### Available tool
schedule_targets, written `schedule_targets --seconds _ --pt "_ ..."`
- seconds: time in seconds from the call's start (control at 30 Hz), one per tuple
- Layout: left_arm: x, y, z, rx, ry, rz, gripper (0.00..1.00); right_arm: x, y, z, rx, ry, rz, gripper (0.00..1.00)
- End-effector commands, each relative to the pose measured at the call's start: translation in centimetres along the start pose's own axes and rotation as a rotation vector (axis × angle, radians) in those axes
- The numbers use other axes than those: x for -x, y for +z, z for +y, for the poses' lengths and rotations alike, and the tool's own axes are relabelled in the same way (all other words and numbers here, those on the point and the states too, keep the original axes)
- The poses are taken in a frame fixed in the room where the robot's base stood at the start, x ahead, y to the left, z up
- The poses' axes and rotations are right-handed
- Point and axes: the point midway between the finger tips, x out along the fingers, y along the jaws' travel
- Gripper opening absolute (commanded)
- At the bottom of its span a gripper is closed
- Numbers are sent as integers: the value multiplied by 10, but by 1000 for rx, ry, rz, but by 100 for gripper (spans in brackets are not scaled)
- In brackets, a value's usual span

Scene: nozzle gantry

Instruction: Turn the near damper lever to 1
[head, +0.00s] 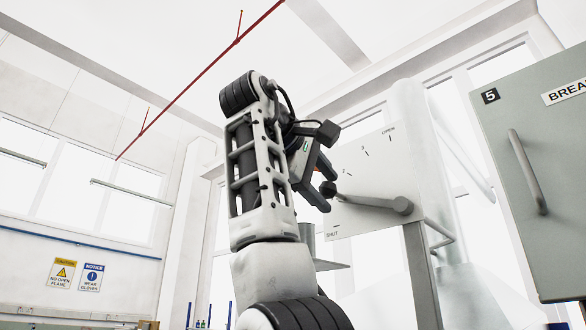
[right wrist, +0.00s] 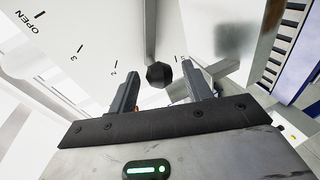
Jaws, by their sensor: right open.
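The damper lever (head: 375,201) is a grey arm on a white plate (head: 372,168) marked OPEN, 3, 2 and SHUT. It runs left from its pivot to a dark round knob (head: 328,189). In the right wrist view the knob (right wrist: 159,75) sits between 2 and the mark to its right, whose label I cannot read clearly. My right gripper (head: 322,187) is open, with one finger on each side of the knob. In the wrist view gaps show between the knob and both fingers (right wrist: 161,72). My left gripper is out of view.
A grey-green cabinet (head: 535,175) with a bar handle and the number 5 stands on the right. A grey post (head: 422,275) rises below the lever plate. A white pipe (head: 425,130) runs behind the plate. Warning signs (head: 77,274) hang on the far left wall.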

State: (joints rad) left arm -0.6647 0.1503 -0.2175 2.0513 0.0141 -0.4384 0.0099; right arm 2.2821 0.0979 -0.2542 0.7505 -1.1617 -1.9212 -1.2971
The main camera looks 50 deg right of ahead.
Motion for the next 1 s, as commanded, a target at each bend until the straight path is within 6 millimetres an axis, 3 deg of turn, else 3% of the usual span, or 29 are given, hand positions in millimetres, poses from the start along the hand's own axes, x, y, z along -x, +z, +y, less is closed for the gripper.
schedule_targets --seconds 0.5,0.8,1.0 --pt "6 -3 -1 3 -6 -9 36 122 0 1 4 5 4 50" --pt "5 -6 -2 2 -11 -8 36 142 1 1 0 2 0 50" --pt "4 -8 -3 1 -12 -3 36 142 1 0 -2 3 -1 50"
